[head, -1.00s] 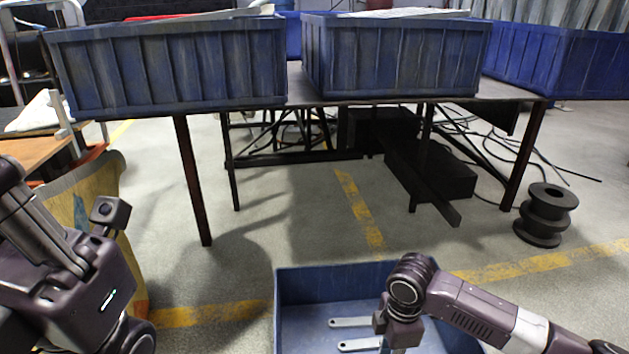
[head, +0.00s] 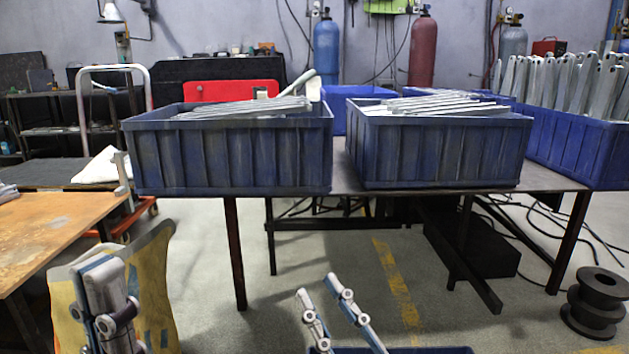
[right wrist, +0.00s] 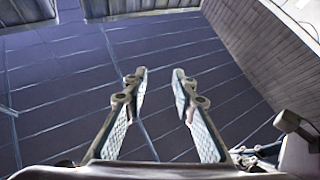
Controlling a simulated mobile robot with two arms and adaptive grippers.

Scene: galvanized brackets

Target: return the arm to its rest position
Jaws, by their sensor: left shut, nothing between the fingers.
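My left gripper (head: 102,275) is at the lower left of the head view. Its fingers point up and are closed together with nothing between them, in front of a yellow sack-like cloth (head: 154,285). My right gripper (head: 317,286) is at the bottom middle of the head view, with its two fingers apart and pointing up. In the right wrist view the right gripper (right wrist: 160,72) is open and empty, with a clear gap between the fingers. Most of both arms is below the head view.
A blue bin (head: 235,160) and a second blue bin (head: 440,150), both holding metal brackets, stand on a table ahead. Another bin (head: 580,150) with upright brackets is at the right. A blue crate's rim (head: 420,350) shows at the bottom edge. A black spool (head: 595,305) stands at lower right.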

